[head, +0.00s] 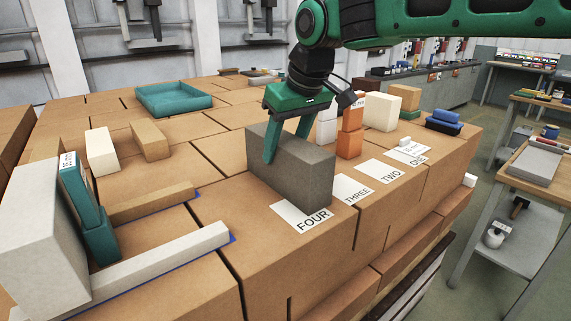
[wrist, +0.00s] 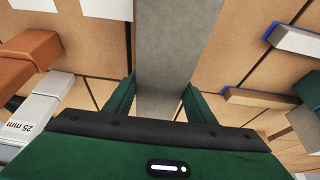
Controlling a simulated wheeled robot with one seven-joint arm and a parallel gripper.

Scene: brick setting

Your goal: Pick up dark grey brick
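The dark grey brick (head: 300,175) is a large block standing on its long edge on the brown brick surface, beside the FOUR label. It fills the upper middle of the wrist view (wrist: 172,45). My gripper (head: 288,142) is over the brick from above, with one green finger in front of its long face and the other behind it. In the wrist view the two fingers (wrist: 160,95) show on either side of the brick. I see no clear gap, but contact cannot be made out. The far fingertip is hidden.
Paper labels FOUR (head: 305,218), THREE (head: 352,190) and TWO (head: 391,172) lie along the right edge. Orange bricks (head: 350,130) stand close behind my gripper. A teal tray (head: 173,105) is at the back. A white bar (head: 165,260) and tall pale block (head: 42,240) are at left.

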